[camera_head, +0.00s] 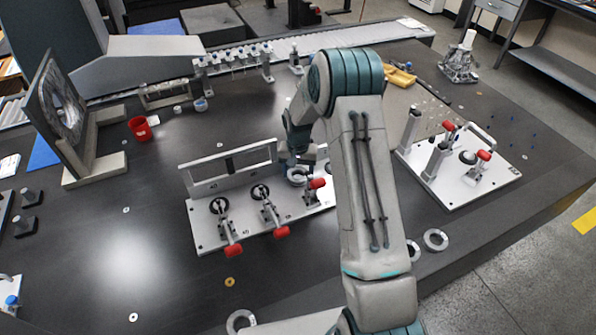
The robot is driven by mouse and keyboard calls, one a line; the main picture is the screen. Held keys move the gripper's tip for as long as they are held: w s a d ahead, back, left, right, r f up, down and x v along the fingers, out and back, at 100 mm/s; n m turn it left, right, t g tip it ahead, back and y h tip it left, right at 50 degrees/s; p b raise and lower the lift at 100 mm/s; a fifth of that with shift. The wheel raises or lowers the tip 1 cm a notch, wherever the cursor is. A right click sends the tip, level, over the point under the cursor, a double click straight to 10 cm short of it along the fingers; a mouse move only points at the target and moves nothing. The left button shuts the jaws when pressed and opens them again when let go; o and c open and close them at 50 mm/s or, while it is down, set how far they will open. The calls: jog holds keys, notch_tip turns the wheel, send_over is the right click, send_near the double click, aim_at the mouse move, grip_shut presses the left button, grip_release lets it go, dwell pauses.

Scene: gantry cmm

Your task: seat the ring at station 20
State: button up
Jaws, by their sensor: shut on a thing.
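My gripper (297,161) reaches down over the right part of a pale fixture plate (206,236). It is shut on a grey ring (298,178), which is low over the plate beside the right-hand toggle clamp (315,190). My arm and gripper cover part of the ring and plate, so I cannot tell whether the ring touches the plate. Two more clamps, a middle one (268,204) and a left one (224,222), have red handles pointing toward the front. The station markings are too small to read surely.
A second clamp plate (437,184) stands at right. Loose grey rings lie at the right front (435,239) and front (240,321), with a small brass ring (230,281). A red cup (140,128) and an upright round-faced block (58,108) are at left. The left front table is mostly clear.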

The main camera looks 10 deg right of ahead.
aim_at(298, 178)
jog(key=shift+f, duration=0.2)
jog(key=o, duration=1.4)
jog(key=shift+c, duration=0.2)
jog(key=shift+r, duration=0.1)
notch_tip(298, 178, up, 14)
jog(key=b, duration=0.1)
